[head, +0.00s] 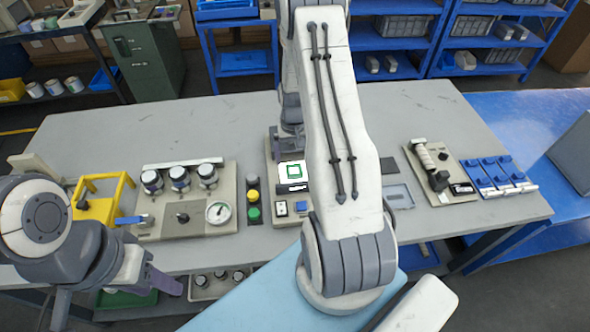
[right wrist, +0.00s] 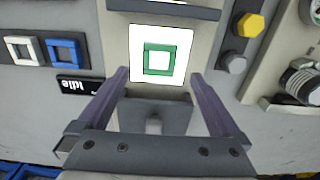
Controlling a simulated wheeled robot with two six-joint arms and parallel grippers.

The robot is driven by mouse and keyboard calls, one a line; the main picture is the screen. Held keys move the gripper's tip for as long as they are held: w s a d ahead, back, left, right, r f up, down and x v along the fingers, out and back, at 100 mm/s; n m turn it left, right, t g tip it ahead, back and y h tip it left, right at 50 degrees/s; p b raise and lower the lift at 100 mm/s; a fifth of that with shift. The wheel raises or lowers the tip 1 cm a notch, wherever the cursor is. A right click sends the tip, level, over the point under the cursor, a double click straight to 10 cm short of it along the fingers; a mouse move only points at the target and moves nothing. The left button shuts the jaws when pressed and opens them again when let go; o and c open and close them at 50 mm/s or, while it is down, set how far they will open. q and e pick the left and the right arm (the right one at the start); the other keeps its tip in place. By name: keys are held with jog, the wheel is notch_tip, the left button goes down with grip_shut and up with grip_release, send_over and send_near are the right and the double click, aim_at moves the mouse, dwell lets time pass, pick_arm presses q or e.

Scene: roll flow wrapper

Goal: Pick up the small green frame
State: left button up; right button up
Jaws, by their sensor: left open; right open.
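The small green frame (head: 289,171) is a square ring lying on a bright white square panel (right wrist: 137,36) of the central machine. In the right wrist view the green frame (right wrist: 146,60) is unobstructed and lies just beyond the fingertips. My right gripper (right wrist: 160,75) is open and empty, with one purple-grey finger on each side of the panel's near end. It does not touch the frame as far as I can see. In the head view my right arm covers part of the machine. My left gripper (head: 112,292) is open and empty at the table's front left.
A blue square button (right wrist: 63,52) and a white square button (right wrist: 23,50) sit beside the panel, near a black "Idle" display (right wrist: 80,85). A gauge unit (head: 217,212) stands left; a roller unit (head: 430,160) stands right.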

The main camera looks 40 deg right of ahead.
aim_at(294, 171)
jog(key=shift+s+f, duration=0.1)
jog(key=shift+f, duration=0.35)
notch_tip(294, 171, down, 3)
jog(key=shift+s+f+p, duration=0.15)
jog(key=shift+p, duration=0.7)
jog(key=shift+f, duration=0.4)
jog(key=c, duration=1.4)
